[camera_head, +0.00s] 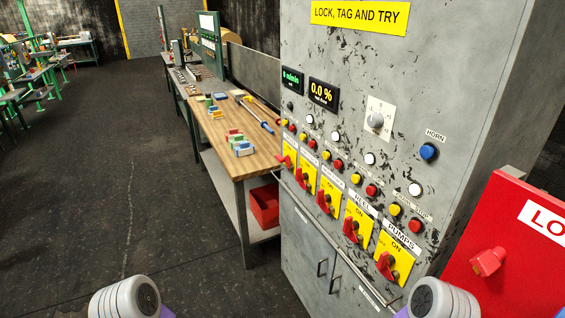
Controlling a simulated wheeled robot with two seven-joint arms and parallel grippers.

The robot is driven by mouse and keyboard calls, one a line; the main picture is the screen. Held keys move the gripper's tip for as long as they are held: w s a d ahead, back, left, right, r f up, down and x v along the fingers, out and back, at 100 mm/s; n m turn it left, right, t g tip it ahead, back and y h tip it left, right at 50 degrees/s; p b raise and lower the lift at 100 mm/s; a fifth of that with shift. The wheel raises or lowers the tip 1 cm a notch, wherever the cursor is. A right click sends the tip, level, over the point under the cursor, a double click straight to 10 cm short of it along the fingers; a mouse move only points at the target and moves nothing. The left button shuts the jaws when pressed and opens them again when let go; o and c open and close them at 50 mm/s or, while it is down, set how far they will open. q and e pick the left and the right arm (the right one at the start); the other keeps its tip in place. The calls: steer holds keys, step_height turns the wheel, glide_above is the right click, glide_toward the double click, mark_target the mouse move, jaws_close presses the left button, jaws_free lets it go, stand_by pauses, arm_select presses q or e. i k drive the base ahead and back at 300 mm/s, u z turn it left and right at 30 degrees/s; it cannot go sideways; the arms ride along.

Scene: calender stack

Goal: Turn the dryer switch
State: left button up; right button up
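A grey control cabinet (455,75) with chipped paint stands at the right. Along its lower front is a row of yellow plates with red rotary handles, running from near left to right. The two rightmost are labelled REEL (357,228) and PUMPS (393,260). Three more switches stand to the left: one beside REEL (327,200), a middle one (305,179) and the leftmost (287,160). Their labels are too small to read, so I cannot tell which is the dryer switch. Neither gripper is in view; only parts of my arms show at the bottom edge.
Coloured push buttons, a grey knob (376,120) and two displays sit above the switches. A rail (325,232) runs below them. A red box (515,250) stands at the right. A wooden workbench (225,145) with tools is beyond the cabinet.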

mark_target(281, 159)
steer(key=z, duration=0.05)
steer(key=k, duration=0.5)
steer(key=u, duration=1.1)
steer(key=i, duration=2.45)
steer(key=z, duration=0.9)
